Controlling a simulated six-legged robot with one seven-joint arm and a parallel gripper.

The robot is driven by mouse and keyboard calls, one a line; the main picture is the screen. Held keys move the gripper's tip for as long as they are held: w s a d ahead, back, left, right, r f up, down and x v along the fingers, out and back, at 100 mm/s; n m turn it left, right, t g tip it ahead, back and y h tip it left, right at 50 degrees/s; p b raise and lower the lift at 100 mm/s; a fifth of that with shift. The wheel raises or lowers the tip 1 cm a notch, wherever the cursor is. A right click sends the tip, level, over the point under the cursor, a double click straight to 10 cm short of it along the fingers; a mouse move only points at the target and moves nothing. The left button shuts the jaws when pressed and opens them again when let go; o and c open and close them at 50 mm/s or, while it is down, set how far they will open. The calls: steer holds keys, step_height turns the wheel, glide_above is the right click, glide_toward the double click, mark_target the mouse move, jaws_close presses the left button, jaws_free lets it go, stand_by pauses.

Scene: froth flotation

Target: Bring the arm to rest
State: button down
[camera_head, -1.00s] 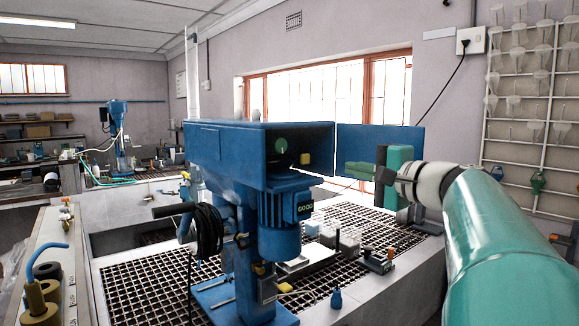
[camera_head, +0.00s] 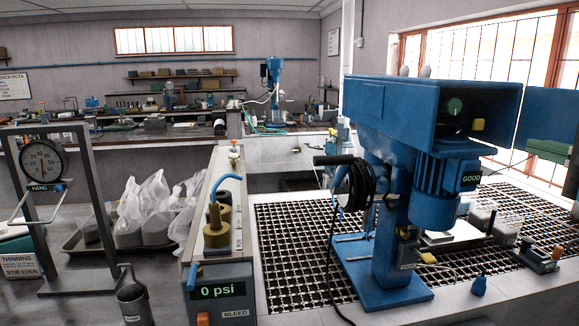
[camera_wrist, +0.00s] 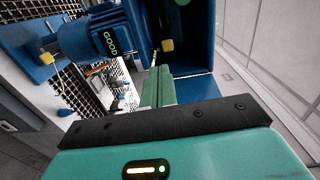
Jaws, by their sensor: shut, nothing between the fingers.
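My gripper shows at the right edge of the head view, where its green fingers (camera_head: 548,147) lie in front of a blue panel (camera_head: 556,112). In the wrist view the fingers (camera_wrist: 157,88) are together and hold nothing. They point toward the open blue housing of the flotation machine, with a gap that I cannot judge.
The blue flotation machine (camera_head: 432,108) stands on a black grating (camera_head: 290,250). A yellow knob (camera_head: 478,125) is on its housing. A 0 psi box (camera_head: 218,292), a dial scale (camera_head: 42,162) and white bags (camera_head: 152,212) stand left.

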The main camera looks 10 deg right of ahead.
steer(key=w+a+f+n+g+y, duration=0.15)
steer(key=a+f+n+g, duration=0.25)
steer(key=a+f, duration=0.55)
steer(key=a+f+n+g+y, duration=0.25)
steer(key=a+f, duration=0.45)
steer(key=a, duration=0.5)
steer(key=s+a+f+n+g+h, duration=0.2)
steer(key=s+a+f+n, duration=0.3)
steer(key=f, duration=0.3)
steer(key=s+a+f+n+g+h, duration=0.3)
steer(key=s+a+f+n, duration=0.2)
steer(key=f, duration=0.3)
steer(key=shift+f+n, duration=0.15)
steer(key=shift+n, duration=0.2)
steer(key=shift+a+g, duration=0.2)
steer(key=shift+g, duration=0.05)
